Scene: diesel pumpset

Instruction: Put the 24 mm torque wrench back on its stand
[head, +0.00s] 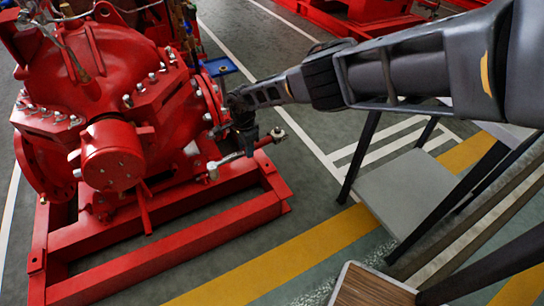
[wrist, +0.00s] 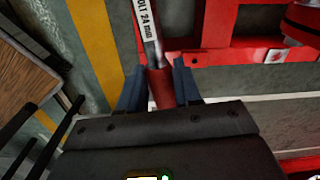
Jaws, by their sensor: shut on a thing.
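The 24 mm torque wrench has a red grip (wrist: 160,88) and a pale shaft with a "24 mm" label (wrist: 147,25) in the wrist view. My gripper (wrist: 160,90) has its two dark blue fingers on either side of the red grip and is shut on it. In the head view my gripper (head: 247,138) is beside the red pump, and the wrench shaft (head: 230,159) slants down-left from it, in front of the pump's flange. The wrench's far end is cut off in the wrist view. I cannot make out the stand.
The large red pump (head: 112,155) stands on a red frame (head: 215,225) at left. A grey shelf (head: 405,190) with dark legs and a wooden top (head: 370,288) are at right. A blue object (head: 218,67) lies behind. Striped floor lies open between pump and shelf.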

